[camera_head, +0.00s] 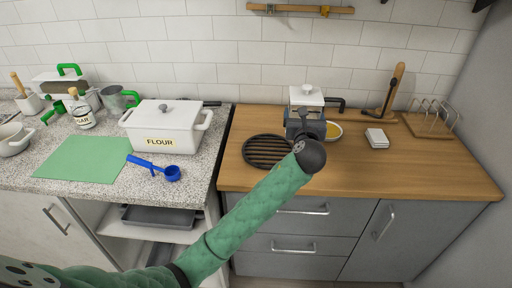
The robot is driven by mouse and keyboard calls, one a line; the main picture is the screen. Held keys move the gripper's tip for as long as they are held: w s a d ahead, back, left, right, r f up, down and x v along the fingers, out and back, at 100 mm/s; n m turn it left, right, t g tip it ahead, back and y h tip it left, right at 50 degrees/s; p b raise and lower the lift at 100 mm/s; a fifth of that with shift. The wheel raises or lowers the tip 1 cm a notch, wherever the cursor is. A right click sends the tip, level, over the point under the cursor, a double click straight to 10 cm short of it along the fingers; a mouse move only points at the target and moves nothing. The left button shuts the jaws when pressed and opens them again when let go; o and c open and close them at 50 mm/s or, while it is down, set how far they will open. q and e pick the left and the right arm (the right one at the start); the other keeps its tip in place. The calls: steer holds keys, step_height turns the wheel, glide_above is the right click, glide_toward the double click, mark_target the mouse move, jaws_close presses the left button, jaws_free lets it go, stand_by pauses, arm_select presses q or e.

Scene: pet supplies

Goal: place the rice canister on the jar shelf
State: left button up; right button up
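A white-lidded container (306,97) with a small knob shows at the back of the wooden counter. Its lower part is hidden behind my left gripper and no label is visible, so I cannot tell whether it is the rice canister. My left arm, in green padding, reaches across from the lower left. My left gripper (304,124) is dark grey and lies directly in front of the container's lower part. Its fingertips are hidden, so I cannot tell whether it grips. My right gripper is out of view. No jar shelf is clearly recognizable.
A white FLOUR box (188,137), blue scoop (172,173), green mat (82,160) and sugar jar (82,112) occupy the left counter. A black trivet (262,152), yellow-filled dish (334,131), white block (377,138) and rack (430,122) are on the wooden counter (430,172). Its front right is clear.

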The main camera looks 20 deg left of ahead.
arm_select(q)
steer(key=shift+a, duration=0.15)
steer(key=shift+a+f, duration=0.1)
steer(key=shift+a, duration=0.2)
steer(key=shift+a+f+p, duration=0.4)
steer(key=shift+a+f, duration=0.05)
steer(key=shift+a, duration=0.25)
steer(key=shift+w+a+f+p, duration=0.3)
steer(key=shift+a+f+p, duration=0.3)
steer(key=shift+a+f, duration=0.95)
steer(key=shift+w+a+f+p, duration=0.35)
steer(key=shift+a+f+p, duration=0.25)
steer(key=shift+a+f, duration=1)
steer(key=shift+w+a+f+p, duration=0.3)
steer(key=shift+a+f+p, duration=0.3)
steer(key=shift+a+f, duration=0.95)
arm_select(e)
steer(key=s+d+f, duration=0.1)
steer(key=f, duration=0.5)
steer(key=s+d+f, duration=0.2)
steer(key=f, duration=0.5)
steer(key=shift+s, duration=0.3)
arm_select(q)
steer(key=shift+d+f, duration=0.15)
steer(key=shift+d, duration=0.05)
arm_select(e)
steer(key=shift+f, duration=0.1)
